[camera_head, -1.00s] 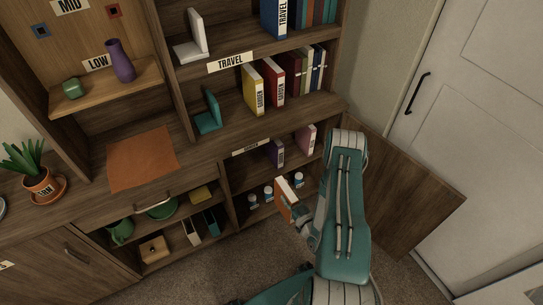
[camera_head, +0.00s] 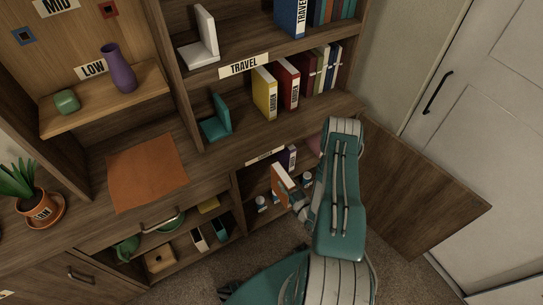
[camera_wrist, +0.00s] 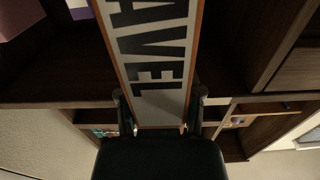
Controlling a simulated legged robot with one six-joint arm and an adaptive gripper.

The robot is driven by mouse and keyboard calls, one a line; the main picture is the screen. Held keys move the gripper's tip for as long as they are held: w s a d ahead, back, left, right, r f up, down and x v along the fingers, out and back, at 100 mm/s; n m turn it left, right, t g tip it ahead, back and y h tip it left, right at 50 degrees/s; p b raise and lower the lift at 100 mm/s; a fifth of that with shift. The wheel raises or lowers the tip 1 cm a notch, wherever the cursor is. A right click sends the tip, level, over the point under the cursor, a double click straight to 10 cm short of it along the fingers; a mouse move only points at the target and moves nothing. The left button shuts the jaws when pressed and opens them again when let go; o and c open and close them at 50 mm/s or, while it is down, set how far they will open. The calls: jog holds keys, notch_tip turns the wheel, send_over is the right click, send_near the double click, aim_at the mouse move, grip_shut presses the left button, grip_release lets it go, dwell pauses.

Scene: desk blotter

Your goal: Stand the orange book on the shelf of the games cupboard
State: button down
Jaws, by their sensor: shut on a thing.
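The orange book (camera_head: 282,181) is in front of the open cupboard (camera_head: 247,208) at the lower right of the unit. It looks tilted in the body view. Its pale spine shows large dark letters, "AVEL", in the wrist view (camera_wrist: 158,60). My gripper (camera_head: 293,198) is shut on the lower end of the book, with one finger on each side in the wrist view (camera_wrist: 158,116). A purple book (camera_head: 289,156) stands on the cupboard's upper shelf. A pink book (camera_head: 314,145) there is mostly hidden by my arm. I cannot tell whether the orange book touches the shelf.
Shelves above hold a yellow book (camera_head: 264,92), a red book (camera_head: 288,84) and a teal bookend (camera_head: 216,122). An orange mat (camera_head: 147,172) lies on the counter.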

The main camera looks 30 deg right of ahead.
jog(key=w+f, duration=0.3)
jog(key=w, duration=1.3)
jog(key=shift+a+f, duration=0.15)
jog(key=shift+f, duration=0.05)
jog(key=shift+c, duration=1.3)
grip_release()
jog(key=shift+f, duration=0.1)
jog(key=s, duration=1.2)
